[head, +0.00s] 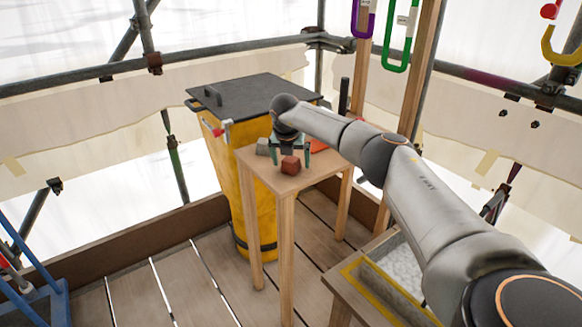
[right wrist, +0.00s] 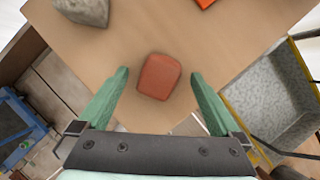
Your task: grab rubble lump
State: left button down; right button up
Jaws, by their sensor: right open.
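A reddish-brown lump (head: 290,166) sits near the front corner of a small wooden table (head: 262,165). A grey lump (head: 262,147) lies farther left on the same top. Both also show in the right wrist view, the reddish one (right wrist: 159,77) in the middle and the grey one (right wrist: 84,11) at the top left. My right gripper (head: 291,152) is open and empty over the table. In the wrist view its green fingers appear on either side of the reddish lump, with gaps on both sides. My left gripper is out of view.
A yellow bin (head: 226,180) with a dark lid (head: 245,93) stands close behind the table. An orange thing (head: 318,146) lies on the tabletop at right. A yellow-edged tray (head: 367,285) with grey contents is at lower right.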

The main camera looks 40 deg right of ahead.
grip_shut()
dwell(0.9)
